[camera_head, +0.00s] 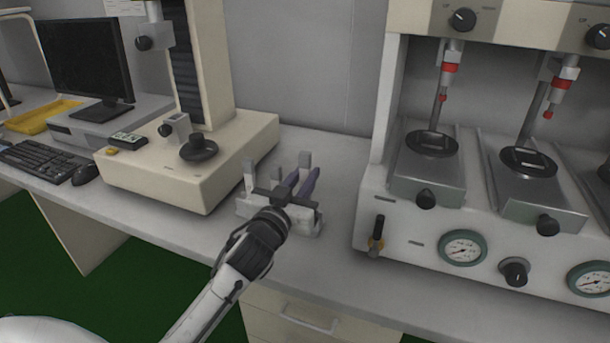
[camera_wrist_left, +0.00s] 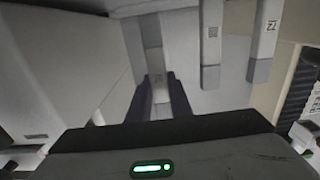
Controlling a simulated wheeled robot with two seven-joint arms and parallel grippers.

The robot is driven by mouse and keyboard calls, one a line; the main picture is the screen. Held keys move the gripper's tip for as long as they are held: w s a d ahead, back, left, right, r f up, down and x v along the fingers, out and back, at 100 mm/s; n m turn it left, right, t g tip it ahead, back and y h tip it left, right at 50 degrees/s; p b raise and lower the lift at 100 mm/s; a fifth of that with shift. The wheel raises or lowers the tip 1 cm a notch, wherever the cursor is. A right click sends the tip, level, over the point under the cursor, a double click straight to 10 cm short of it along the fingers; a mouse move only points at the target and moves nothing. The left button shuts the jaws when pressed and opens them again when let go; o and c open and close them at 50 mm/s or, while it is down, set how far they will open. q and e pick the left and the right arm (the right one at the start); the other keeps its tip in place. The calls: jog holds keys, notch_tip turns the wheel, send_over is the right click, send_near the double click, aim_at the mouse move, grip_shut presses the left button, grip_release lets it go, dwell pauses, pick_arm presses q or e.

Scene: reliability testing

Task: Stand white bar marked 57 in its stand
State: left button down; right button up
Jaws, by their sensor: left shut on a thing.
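My left gripper (camera_head: 303,182) reaches over the white stand (camera_head: 306,226) on the bench in the head view. In the left wrist view its two dark fingers (camera_wrist_left: 161,88) are shut on a white bar with a grey end (camera_wrist_left: 154,62); the mark on this bar is too small to read. Two other white bars with grey ends, one (camera_wrist_left: 211,45) and another (camera_wrist_left: 264,40), show to the right of it there. The gripper hides part of the stand, so I cannot tell whether the held bar is seated. My right gripper is out of view.
A cream instrument (camera_head: 185,180) with a column stands close to the left of the stand. A large white machine with gauges (camera_head: 463,248) stands to the right. A keyboard (camera_head: 42,160) and monitor (camera_head: 88,65) are far left. The bench strip before the right machine is clear.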

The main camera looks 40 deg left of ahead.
pick_arm(q)
jog(key=shift+f, duration=0.2)
jog(key=shift+f+b, duration=0.5)
jog(key=shift+f, duration=0.4)
jog(key=shift+f+b, duration=1.1)
jog(key=shift+f, duration=0.1)
jog(key=c, duration=1.5)
grip_release()
jog(key=shift+c, duration=0.2)
